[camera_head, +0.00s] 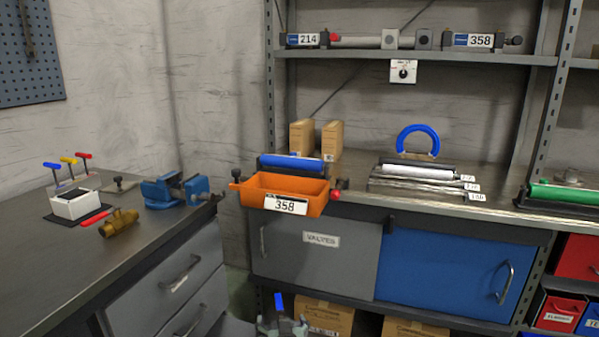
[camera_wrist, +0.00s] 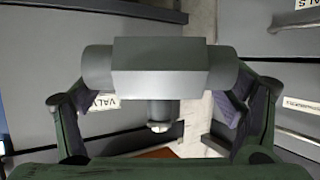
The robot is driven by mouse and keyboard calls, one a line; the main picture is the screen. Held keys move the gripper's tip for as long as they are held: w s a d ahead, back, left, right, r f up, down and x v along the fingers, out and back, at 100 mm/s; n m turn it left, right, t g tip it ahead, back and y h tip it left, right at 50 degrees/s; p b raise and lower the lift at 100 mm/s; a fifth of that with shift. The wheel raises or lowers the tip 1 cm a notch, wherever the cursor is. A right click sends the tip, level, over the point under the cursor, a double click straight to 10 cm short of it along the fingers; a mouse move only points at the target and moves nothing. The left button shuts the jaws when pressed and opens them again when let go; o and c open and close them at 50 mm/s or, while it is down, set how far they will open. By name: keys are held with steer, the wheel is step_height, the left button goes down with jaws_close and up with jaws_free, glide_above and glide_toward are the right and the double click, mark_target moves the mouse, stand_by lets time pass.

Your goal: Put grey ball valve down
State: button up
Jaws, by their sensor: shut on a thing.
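The grey ball valve (camera_wrist: 160,68) fills the middle of the wrist view, with a boxy body, round ends and a short stem below. My gripper (camera_wrist: 158,100) is shut on it, with one finger at each end. In the head view my gripper (camera_head: 281,326) is at the bottom edge, low in front of the grey cabinet. A blue lever (camera_head: 279,303) sticks up there, apparently the valve's. Most of the valve is hidden or cut off in that view.
A left workbench (camera_head: 60,260) carries a brass valve (camera_head: 118,222), a blue vise (camera_head: 175,190) and a white holder (camera_head: 75,204) with coloured hex keys. Its front is bare. An orange bin (camera_head: 258,190) marked 358 sits at the back counter's edge. Cardboard boxes (camera_head: 330,316) are below.

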steer(key=s+d+f+m+h, duration=0.1)
steer(key=s+d+f, duration=0.1)
steer(key=s+f, duration=0.3)
steer(key=s+d+f+m+h, duration=0.1)
steer(key=s+f, duration=0.3)
steer(key=f, duration=0.8)
steer(key=shift+s+d+f, duration=0.35)
steer(key=shift+d+f, duration=0.05)
steer(key=shift+d, duration=0.5)
